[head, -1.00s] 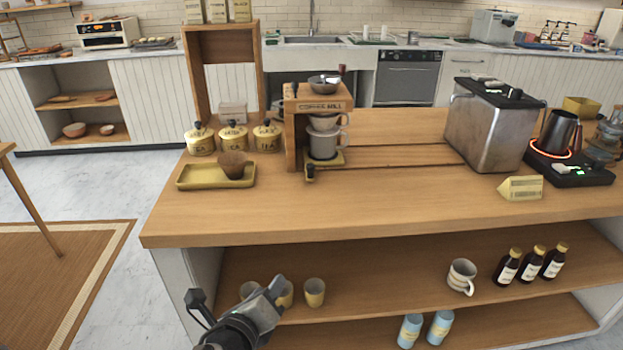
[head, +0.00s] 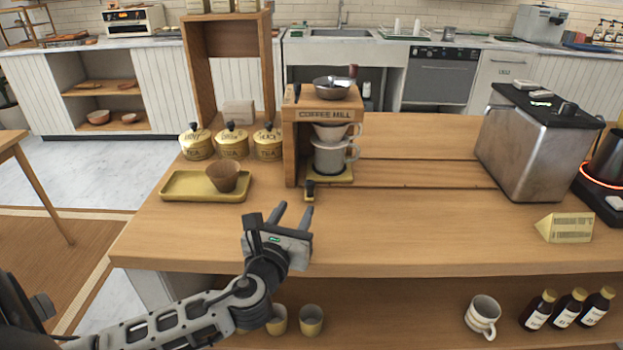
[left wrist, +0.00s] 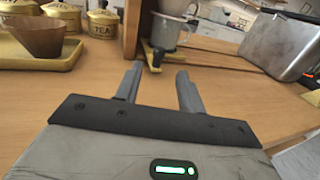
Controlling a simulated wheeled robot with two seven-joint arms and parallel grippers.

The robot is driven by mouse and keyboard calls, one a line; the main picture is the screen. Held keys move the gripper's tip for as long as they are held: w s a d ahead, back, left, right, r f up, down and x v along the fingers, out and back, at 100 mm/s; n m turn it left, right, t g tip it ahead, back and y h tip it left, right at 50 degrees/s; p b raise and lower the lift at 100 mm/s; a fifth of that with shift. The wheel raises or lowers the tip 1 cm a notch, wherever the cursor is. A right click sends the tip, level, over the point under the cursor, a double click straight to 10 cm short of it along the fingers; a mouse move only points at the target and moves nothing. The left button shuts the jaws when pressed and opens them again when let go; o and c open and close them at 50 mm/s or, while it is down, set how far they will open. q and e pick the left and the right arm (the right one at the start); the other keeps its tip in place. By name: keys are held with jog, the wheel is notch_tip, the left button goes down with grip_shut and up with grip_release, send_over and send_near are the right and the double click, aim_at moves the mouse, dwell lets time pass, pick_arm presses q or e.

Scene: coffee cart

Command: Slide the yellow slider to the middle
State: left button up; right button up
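The yellow slider (head: 342,176) is a flat yellow plate at the foot of the wooden coffee mill (head: 289,140), at the left end of the long groove in the counter. A dark knob (head: 309,188) on a small yellow base stands at its front left. A white cup and dripper (head: 330,155) stand over the slider and hide part of it. My left gripper (head: 293,210) is open and empty, in front of the knob and apart from it. In the left wrist view the knob (left wrist: 155,57) shows just beyond and between the fingertips. My right gripper is out of view.
The groove (head: 430,187) runs right along clear counter towards a metal box (head: 535,150). A yellow tray (head: 180,188) with a brown filter (head: 223,176) and several yellow tins (head: 232,143) lie left of the mill. A yellow wedge-shaped pack (head: 565,228) lies at right.

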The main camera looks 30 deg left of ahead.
aim_at(308, 186)
pick_arm(q)
jog(key=x, duration=1.1)
grip_shut()
